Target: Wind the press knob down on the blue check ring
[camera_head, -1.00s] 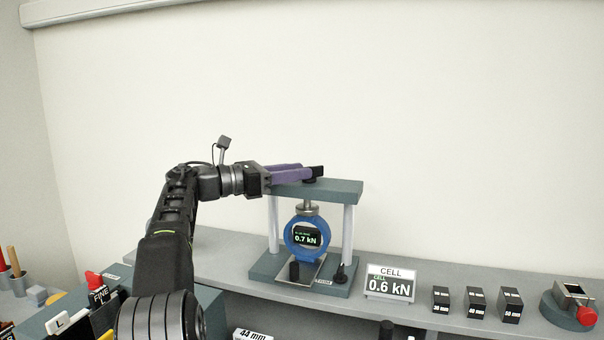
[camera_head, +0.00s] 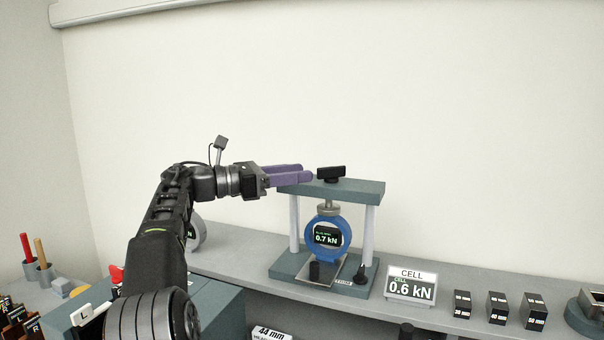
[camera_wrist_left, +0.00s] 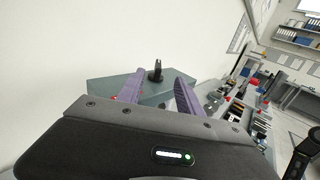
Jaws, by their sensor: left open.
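The press has a grey-green top plate (camera_head: 350,190) on two pale columns, with a black bar-shaped knob (camera_head: 331,173) on top. The blue check ring (camera_head: 343,237) stands upright under the press screw, and its display reads 0.7 kN. My left gripper (camera_head: 305,172) has purple fingers. It is open and empty, just left of the knob and apart from it. In the left wrist view the knob (camera_wrist_left: 156,72) stands beyond the fingertips, between the two fingers in the picture. My right gripper is not in view.
The CELL display (camera_head: 411,285) right of the press reads 0.6 kN. Several black blocks (camera_head: 497,309) stand farther right on the shelf. A grey-green box (camera_head: 215,300) with labelled items lies at lower left. The wall above the press is clear.

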